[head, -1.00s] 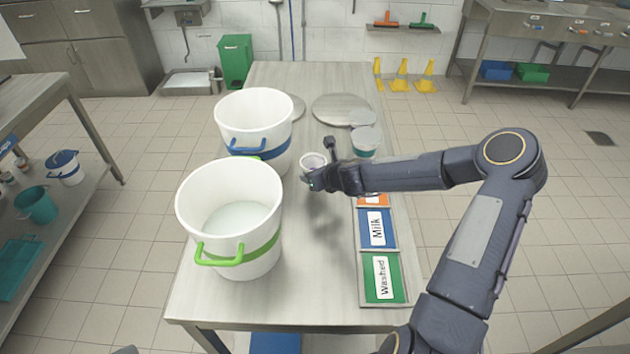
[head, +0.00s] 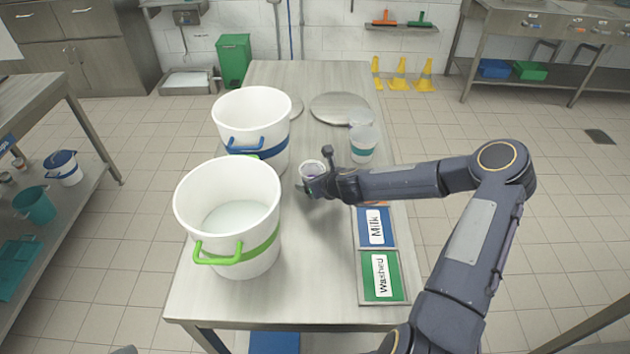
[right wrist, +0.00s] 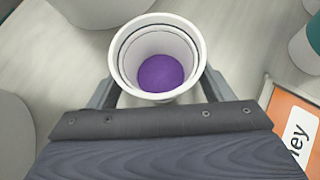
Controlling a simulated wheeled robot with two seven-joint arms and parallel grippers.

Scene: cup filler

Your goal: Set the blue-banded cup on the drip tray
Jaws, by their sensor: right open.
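A white cup (head: 312,167) stands on the table right of the buckets; its band is hidden, so I cannot tell its colour. In the right wrist view the same cup (right wrist: 158,60) shows a purple inner bottom. My right gripper (head: 308,187) is open, with one finger on each side of the cup low down; I cannot tell whether they touch it. I cannot pick out a drip tray for certain. My left gripper is not in view.
A white bucket with a green band (head: 228,215) and one with a blue band (head: 252,125) stand at left. A teal-banded cup (head: 363,146) stands behind my forearm. Panels labelled Milk (head: 376,228) and Washed (head: 382,278) line the right edge. Round metal discs (head: 338,106) lie behind.

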